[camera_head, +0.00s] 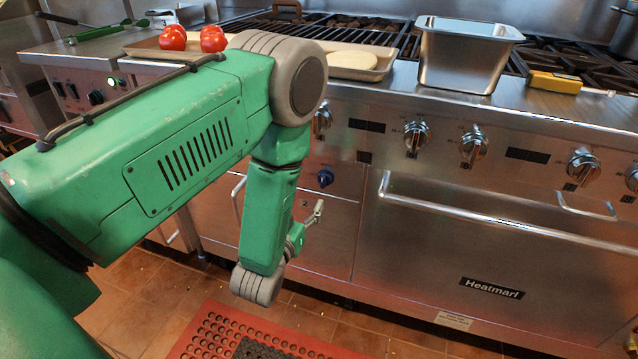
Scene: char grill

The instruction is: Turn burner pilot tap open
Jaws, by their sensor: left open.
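A small dark blue knob (325,177), which looks like the pilot tap, sits on the lower steel front of the range, below the row of silver knobs. My left arm comes in from the left and bends down in front of the range. My left gripper (316,212) shows only in part beyond the forearm, just below and slightly left of the blue knob. A gap shows between it and the knob. It is open, and I see nothing in it; most of it is hidden by the arm. My right gripper is out of view.
Several silver knobs (416,135) line the range front above an oven door handle (480,215). A steel pan (465,55), a yellow-handled tool (555,83) and a tray with tomatoes (172,38) stand on top. A red mat (210,325) lies on the tiled floor.

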